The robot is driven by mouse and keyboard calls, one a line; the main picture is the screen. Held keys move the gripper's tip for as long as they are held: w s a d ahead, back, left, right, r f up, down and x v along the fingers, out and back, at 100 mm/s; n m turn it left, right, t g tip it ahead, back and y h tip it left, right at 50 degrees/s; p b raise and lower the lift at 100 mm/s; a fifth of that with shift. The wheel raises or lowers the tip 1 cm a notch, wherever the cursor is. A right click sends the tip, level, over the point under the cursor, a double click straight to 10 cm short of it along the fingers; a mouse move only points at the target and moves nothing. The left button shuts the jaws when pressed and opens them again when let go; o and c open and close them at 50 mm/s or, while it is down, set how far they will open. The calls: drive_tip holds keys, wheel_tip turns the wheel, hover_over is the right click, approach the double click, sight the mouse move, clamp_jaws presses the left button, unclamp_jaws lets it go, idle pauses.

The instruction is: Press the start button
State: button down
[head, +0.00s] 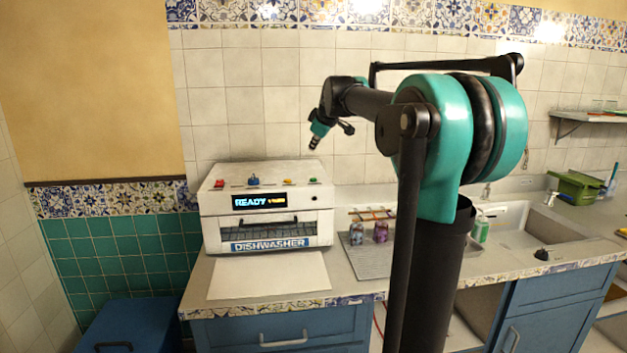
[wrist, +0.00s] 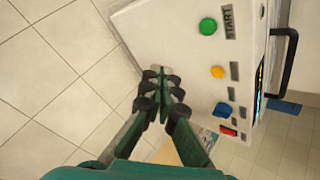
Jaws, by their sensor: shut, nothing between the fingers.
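The white countertop dishwasher (head: 226,226) stands on the counter, its display (head: 259,202) lit and reading READY. The green start button (head: 313,180) is at the right end of the button row on its top. In the wrist view, the green button (wrist: 208,26) lies beside a START label (wrist: 229,21). My gripper (head: 314,146) is shut and empty, in the air above the right end of the dishwasher. In the wrist view my gripper's fingertips (wrist: 160,78) are apart from the green button, which lies up and right of them.
A yellow-orange button (wrist: 217,72), a blue button (wrist: 222,109) and a red button (wrist: 228,131) share the row. A handle (wrist: 286,60) sticks out at the front. A drying mat (head: 362,264) with cups (head: 380,232) lies right of the dishwasher. A tiled wall (head: 255,110) stands behind.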

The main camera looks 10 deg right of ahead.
sight(314, 179)
drive_tip(key=shift+f, duration=4.05)
drive_tip(key=shift+f, duration=0.2)
drive_tip(key=shift+f, duration=0.2)
drive_tip(key=shift+f, duration=0.45)
drive_tip(key=shift+r, duration=0.85)
drive_tip(key=shift+r, duration=2.5)
